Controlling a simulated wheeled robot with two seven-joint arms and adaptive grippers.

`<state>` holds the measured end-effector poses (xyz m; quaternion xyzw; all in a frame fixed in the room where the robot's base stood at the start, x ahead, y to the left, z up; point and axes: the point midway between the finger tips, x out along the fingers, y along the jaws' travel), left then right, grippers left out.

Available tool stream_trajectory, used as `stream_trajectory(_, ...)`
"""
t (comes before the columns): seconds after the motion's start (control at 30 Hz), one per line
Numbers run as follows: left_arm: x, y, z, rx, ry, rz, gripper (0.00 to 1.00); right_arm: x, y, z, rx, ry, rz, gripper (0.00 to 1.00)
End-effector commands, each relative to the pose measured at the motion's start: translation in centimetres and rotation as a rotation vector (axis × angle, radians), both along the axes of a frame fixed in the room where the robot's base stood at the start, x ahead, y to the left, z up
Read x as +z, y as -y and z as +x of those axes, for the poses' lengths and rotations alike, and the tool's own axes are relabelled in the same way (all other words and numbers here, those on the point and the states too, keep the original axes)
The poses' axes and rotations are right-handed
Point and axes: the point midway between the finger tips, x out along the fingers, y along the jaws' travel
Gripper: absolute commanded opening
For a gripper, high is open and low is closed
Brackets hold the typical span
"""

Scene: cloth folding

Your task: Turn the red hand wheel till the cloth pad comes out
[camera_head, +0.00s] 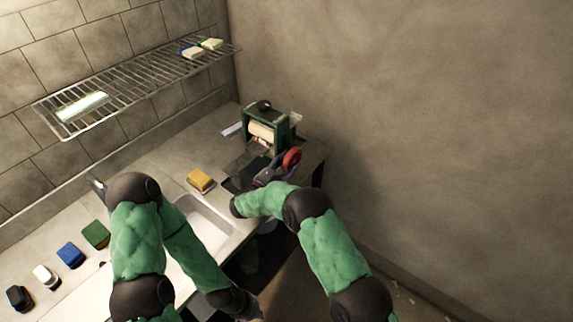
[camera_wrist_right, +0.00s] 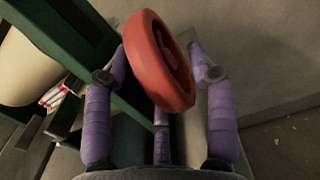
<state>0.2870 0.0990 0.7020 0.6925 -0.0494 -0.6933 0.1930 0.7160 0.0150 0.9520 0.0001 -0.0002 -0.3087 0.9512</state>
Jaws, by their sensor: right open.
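The red hand wheel (camera_head: 292,160) is on the right side of a green-framed wringer (camera_head: 247,130) with a cream roller (camera_head: 262,130). My right gripper (camera_head: 270,172) is at the wheel. In the right wrist view, the wheel (camera_wrist_right: 160,62) stands between the spread purple fingers of my open right gripper (camera_wrist_right: 158,58); I cannot tell whether they touch it. A red-and-white striped piece (camera_wrist_right: 56,96), possibly the cloth pad, shows below the cream roller (camera_wrist_right: 25,70). My left gripper (camera_head: 252,308) is low in the head view, and its jaws are unclear.
A yellow sponge (camera_head: 200,179) lies on the counter beside the sink (camera_head: 208,222). Green (camera_head: 96,234), blue (camera_head: 70,254), white and black blocks line the left counter. A wire rack (camera_head: 135,84) hangs above. A bare wall (camera_head: 400,120) stands right of the wringer.

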Motion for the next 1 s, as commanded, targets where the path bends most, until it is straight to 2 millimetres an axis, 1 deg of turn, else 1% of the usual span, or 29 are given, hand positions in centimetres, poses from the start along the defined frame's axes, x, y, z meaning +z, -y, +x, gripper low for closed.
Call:
stream_trajectory(0.13,0.0,0.0,0.0,0.000,0.000,0.000,0.00,0.0,0.0,0.0,0.000,0.000,0.000,0.57)
stream_trajectory(0.33,0.0,0.0,0.0,0.000,0.000,0.000,0.00,0.0,0.0,0.0,0.000,0.000,0.000,0.00)
stream_trajectory(0.67,0.4,0.0,0.0,0.000,0.000,0.000,0.00,0.3,0.0,0.0,0.000,-0.028,0.020,0.00)
stream_trajectory(1.0,2.3,0.0,0.0,0.000,0.000,0.000,0.00,1.1,0.1,0.1,-0.001,-0.191,0.141,0.00)
